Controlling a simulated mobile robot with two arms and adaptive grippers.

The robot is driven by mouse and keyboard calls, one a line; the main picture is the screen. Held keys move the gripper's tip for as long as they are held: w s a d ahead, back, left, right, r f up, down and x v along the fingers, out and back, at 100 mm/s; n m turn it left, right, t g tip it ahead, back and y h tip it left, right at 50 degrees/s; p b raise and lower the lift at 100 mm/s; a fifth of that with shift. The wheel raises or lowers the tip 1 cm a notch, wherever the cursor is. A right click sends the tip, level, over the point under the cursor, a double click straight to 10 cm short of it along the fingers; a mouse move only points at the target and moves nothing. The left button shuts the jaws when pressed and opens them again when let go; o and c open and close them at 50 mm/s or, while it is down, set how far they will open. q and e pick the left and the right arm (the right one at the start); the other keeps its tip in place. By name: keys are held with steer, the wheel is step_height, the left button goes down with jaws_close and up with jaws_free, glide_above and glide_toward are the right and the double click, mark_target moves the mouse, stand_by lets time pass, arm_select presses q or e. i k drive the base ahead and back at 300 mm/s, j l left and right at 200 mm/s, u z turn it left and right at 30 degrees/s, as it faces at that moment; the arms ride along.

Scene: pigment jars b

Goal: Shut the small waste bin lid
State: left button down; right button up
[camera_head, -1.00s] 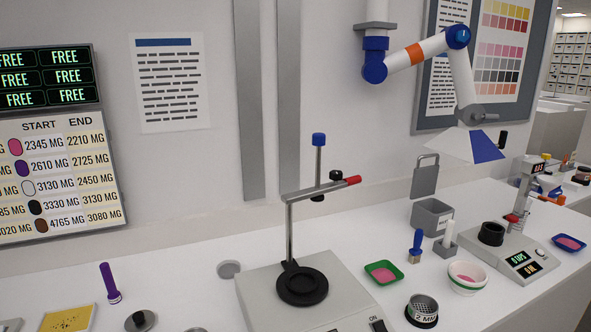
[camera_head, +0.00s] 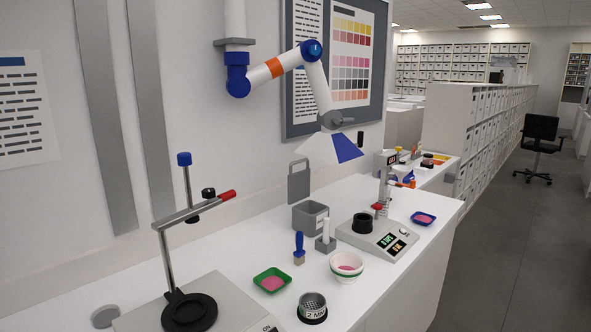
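The small waste bin (camera_head: 311,217) is a grey open-topped box on the white bench, near the wall. Its grey lid (camera_head: 299,182) stands upright at the back of the bin, raised open, with a handle loop at its top. Neither of my grippers shows in the head view.
Close to the bin stand a blue-handled brush (camera_head: 299,247), a white cylinder in a grey holder (camera_head: 326,243) and a balance (camera_head: 378,237). A green tray (camera_head: 272,281), a white bowl (camera_head: 347,267) and a sieve (camera_head: 312,307) lie in front. A lamp arm (camera_head: 273,68) hangs above. Grey floor (camera_head: 485,245) is open at right.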

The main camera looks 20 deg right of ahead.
mark_target(298, 183)
steer(key=u, duration=0.5)
steer(key=l+u, duration=0.5)
steer(key=k+l+u, duration=0.15)
steer(key=l+u, duration=0.3)
steer(key=l, duration=0.25)
